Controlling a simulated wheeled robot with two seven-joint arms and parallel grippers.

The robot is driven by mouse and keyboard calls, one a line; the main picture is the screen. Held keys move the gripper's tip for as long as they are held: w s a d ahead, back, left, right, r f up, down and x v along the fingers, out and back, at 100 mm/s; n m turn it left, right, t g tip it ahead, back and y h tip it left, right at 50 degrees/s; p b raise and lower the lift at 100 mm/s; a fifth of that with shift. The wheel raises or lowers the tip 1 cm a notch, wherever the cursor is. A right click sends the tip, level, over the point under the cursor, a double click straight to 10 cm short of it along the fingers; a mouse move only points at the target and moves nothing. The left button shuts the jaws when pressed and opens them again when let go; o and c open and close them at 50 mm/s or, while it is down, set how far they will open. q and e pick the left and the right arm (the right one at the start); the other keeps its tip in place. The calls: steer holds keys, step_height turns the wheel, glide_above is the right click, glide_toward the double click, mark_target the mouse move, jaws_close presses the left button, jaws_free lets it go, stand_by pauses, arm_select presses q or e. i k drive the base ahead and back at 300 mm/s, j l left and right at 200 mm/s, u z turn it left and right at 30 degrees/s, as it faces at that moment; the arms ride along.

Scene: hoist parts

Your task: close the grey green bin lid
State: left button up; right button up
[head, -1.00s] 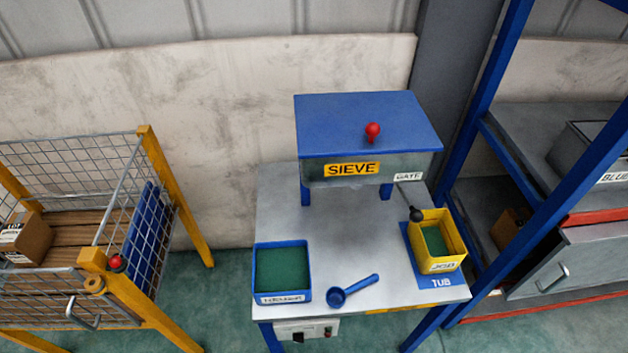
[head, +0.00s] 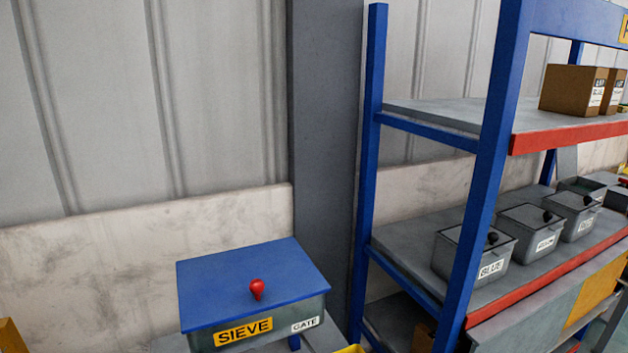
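Several grey bins stand in a row on the middle shelf of the blue rack at the right. The nearest bin (head: 462,262) is labelled BLUE and has a flat grey lid with a black knob. The second bin (head: 522,243) and third bin (head: 583,226) also have lids with black knobs lying flat; their labels are too small to read surely. Behind the third, a grey panel or open-topped bin (head: 582,186) rises; I cannot tell if it is a raised lid. I cannot tell which bin is the green one. Neither gripper is in view.
The blue sieve (head: 250,275) with a red knob stands at lower left. The blue rack post (head: 487,180) stands in front of the shelf. Cardboard boxes (head: 570,90) sit on the upper shelf. A red-edged shelf board (head: 550,268) runs below the bins.

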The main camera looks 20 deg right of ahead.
mark_target(567, 157)
steer(key=l+z, duration=0.2)
steer(key=l, duration=3.6)
steer(key=i+l, duration=0.1)
steer(key=l, duration=0.55)
steer(key=i+l+z, duration=0.1)
steer(key=l, duration=1.3)
steer(key=i+l, duration=0.15)
steer(key=l, duration=0.55)
steer(key=i+l, duration=0.1)
steer(key=l, duration=0.55)
steer(key=l+u, duration=0.15)
steer(key=u, duration=0.25)
steer(key=k+l+u, duration=0.1)
steer(key=u, duration=0.35)
steer(key=k+l+u, duration=0.1)
steer(key=u, duration=0.3)
steer(key=k+l+u, duration=0.1)
steer(key=u, duration=0.35)
